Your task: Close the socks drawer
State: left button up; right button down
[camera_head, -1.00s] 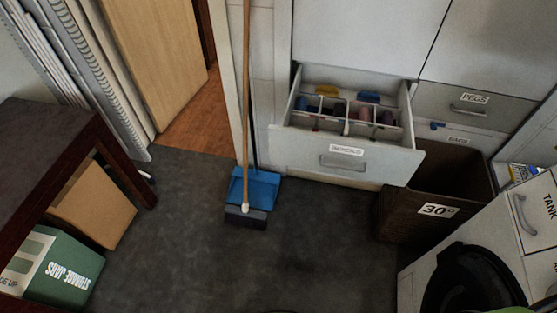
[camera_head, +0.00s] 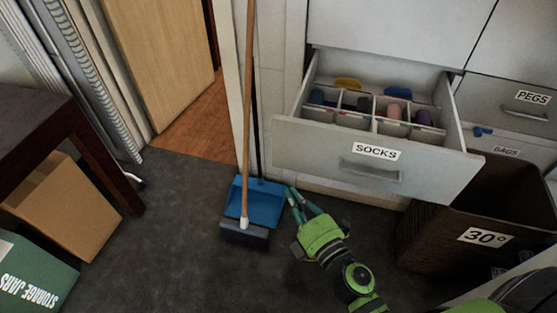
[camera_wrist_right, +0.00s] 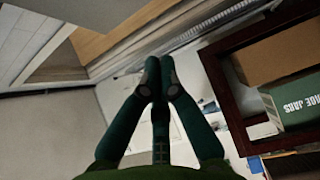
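The socks drawer (camera_head: 290,145) is a pale grey drawer pulled open, with a "SOCKS" label and a grey bar handle (camera_head: 371,170) on its front. Dividers inside hold several rolled items (camera_head: 393,111) in blue, purple and pink, and a yellow item lies at the back. My right gripper (camera_head: 298,196) is below and left of the drawer front in the picture, apart from it. Its fingertips meet in the right wrist view (camera_wrist_right: 157,77), with nothing visible between them. My left gripper is not in view.
A broom (camera_head: 248,110) and blue dustpan (camera_head: 262,203) stand left of my right gripper. A brown bin (camera_head: 430,235) marked "30°" is right of it, partly under the drawer. PEGS (camera_head: 515,97) and BAGS drawers are at right. Boxes sit under a dark table (camera_head: 45,125).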

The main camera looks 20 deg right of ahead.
jog(key=p, duration=0.1)
send_near(273, 149)
jog(key=a, duration=0.3)
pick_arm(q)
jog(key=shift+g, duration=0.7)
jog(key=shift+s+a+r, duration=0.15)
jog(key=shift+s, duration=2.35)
pick_arm(e)
jog(key=shift+w+d, duration=0.25)
jog(key=shift+w, duration=0.6)
jog(key=shift+w+d, duration=0.25)
jog(key=shift+w, duration=0.65)
jog(key=shift+w+d, duration=0.25)
jog(key=shift+w, duration=0.6)
